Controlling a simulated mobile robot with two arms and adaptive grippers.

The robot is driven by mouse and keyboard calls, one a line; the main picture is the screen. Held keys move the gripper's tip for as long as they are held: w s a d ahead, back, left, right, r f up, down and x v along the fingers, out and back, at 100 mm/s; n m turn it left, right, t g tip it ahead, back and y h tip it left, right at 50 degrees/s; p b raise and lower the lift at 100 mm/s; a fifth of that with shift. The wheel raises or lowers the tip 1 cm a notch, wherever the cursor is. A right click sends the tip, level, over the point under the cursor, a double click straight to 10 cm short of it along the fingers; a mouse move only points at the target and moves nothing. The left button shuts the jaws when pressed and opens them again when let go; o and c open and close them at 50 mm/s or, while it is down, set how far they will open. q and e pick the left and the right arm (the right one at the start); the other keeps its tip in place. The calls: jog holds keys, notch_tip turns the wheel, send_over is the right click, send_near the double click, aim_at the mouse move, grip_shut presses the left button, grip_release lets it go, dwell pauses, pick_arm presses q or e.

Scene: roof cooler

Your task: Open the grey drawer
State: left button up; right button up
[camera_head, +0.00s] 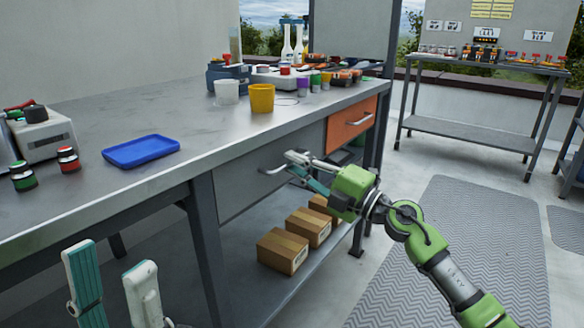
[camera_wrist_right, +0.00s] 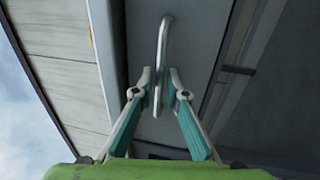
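The grey drawer (camera_head: 241,184) is set under the worktop of the long grey table and looks closed in the head view. Its metal bar handle (camera_head: 268,172) is partly hidden by my right gripper (camera_head: 296,163). In the right wrist view the handle (camera_wrist_right: 162,50) lies between the two fingertips of my right gripper (camera_wrist_right: 160,78), in front of the drawer face (camera_wrist_right: 195,45). The fingers stand apart, with small gaps visible beside the bar. My left gripper (camera_head: 110,275) is at the lower left of the head view, empty, with its fingers apart.
An orange drawer (camera_head: 342,133) sits to the right of the grey one. Cardboard boxes (camera_head: 283,250) stand on the lower shelf. The worktop holds a blue tray (camera_head: 141,150), a yellow cup (camera_head: 262,98) and a white cup (camera_head: 227,92). Floor by the mat (camera_head: 455,250) is free.

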jog(key=shift+w+a, duration=0.35)
jog(key=shift+a, duration=0.1)
jog(key=shift+r, duration=0.1)
grip_shut()
jog(key=shift+s+d, duration=0.1)
